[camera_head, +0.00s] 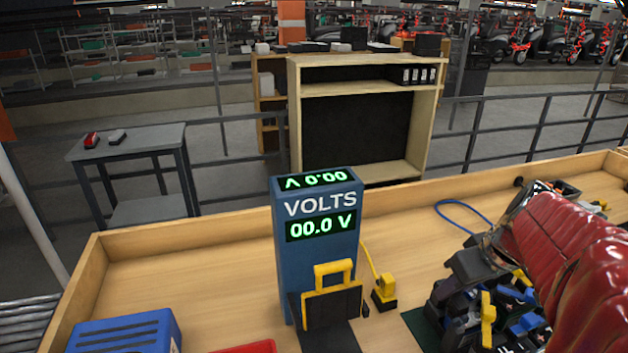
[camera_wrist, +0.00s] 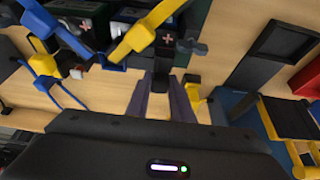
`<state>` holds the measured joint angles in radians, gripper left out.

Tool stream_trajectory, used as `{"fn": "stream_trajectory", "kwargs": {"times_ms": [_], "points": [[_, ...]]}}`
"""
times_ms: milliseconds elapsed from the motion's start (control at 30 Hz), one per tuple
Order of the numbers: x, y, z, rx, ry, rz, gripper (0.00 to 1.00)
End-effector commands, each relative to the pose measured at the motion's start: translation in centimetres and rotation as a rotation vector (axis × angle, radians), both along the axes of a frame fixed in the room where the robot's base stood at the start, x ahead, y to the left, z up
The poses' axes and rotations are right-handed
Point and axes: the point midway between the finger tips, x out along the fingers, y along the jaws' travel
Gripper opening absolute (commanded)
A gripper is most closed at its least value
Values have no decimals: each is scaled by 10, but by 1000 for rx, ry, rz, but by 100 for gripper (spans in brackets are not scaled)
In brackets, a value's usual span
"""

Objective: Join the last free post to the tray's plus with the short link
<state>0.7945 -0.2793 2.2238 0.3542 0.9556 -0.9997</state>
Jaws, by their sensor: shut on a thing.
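My gripper (camera_wrist: 162,92) is low over the battery group at the right of the bench. In the wrist view its fingers are closed about a small dark piece (camera_wrist: 162,82), apparently the short link, mostly hidden between them. Just beyond it is a dark post cap with a pink plus (camera_wrist: 167,40); I cannot tell whether they touch. Another plus (camera_wrist: 87,22) shows on a battery to the left. A yellow link (camera_wrist: 140,32) and a blue link (camera_wrist: 60,30) lie across the batteries. In the head view my arm partly covers the battery group (camera_head: 470,320).
The blue volts meter (camera_head: 318,245) reads 00.0 V, with a yellow-handled black part (camera_head: 332,290) before it. A yellow plug (camera_head: 384,290) stands beside it. A blue cable (camera_head: 455,212) lies behind the batteries. A blue box (camera_head: 125,330) is at front left.

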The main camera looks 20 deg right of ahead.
Motion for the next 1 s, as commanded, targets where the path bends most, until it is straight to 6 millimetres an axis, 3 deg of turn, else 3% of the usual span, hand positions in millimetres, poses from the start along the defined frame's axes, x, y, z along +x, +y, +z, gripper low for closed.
{"fn": "stream_trajectory", "kwargs": {"times_ms": [233,267,567,1000], "points": [[0,0,-4,-1,0,0,0],[0,0,-4,-1,-1,0,21],[0,0,-4,-1,0,0,42],[0,-1,5,-2,-1,-1,42]]}}
